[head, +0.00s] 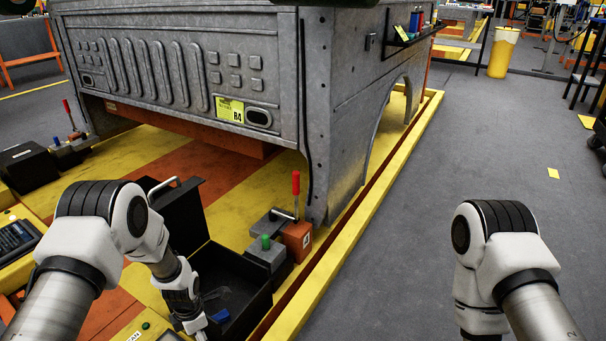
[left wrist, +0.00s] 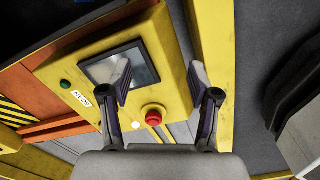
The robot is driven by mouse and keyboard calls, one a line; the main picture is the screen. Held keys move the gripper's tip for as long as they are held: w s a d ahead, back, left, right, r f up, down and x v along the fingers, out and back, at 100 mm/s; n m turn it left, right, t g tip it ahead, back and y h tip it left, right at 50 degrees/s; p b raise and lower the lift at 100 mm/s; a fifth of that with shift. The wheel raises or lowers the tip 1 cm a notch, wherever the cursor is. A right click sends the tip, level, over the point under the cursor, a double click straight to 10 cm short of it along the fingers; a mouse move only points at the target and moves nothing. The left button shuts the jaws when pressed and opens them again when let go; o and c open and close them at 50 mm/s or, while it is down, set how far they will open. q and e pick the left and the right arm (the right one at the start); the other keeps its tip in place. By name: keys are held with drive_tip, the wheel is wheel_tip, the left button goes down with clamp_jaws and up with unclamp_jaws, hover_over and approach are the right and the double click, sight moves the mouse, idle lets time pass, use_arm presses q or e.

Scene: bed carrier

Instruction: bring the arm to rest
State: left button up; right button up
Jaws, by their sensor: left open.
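My left arm reaches down in the head view, and my left gripper (head: 201,333) is at the bottom edge, partly cut off, beside the black open case. In the left wrist view my left gripper (left wrist: 160,85) is open, with its two fingers apart and nothing between them. Beyond the fingers is a yellow control panel (left wrist: 55,75) with a dark screen (left wrist: 118,68), a red button (left wrist: 152,114), a green button (left wrist: 66,85) and a SCAN label. My right arm shows at the right of the head view, but its gripper is out of sight.
An open black case (head: 245,290) lies near my left arm, next to an orange block (head: 297,240) with a red-handled lever.

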use_arm(q)
drive_tip(key=s+d+r+m+g+p, duration=0.1)
drive_tip(key=s+r+m+p, duration=0.1)
drive_tip(key=s+m, duration=1.05)
drive_tip(key=s+r+m+g+p, duration=0.1)
drive_tip(key=s+m+p, duration=0.3)
drive_tip(key=s, duration=1.5)
wheel_tip(320, 180, up, 39)
drive_tip(key=w+m+t+p, duration=0.2)
drive_tip(key=m+p, duration=0.6)
drive_tip(key=p, duration=2.8)
use_arm(e)
wheel_tip(320, 180, up, 42)
drive_tip(key=shift+s+r, duration=0.15)
use_arm(q)
drive_tip(key=shift+d+m, duration=0.1)
drive_tip(key=shift+m, duration=0.15)
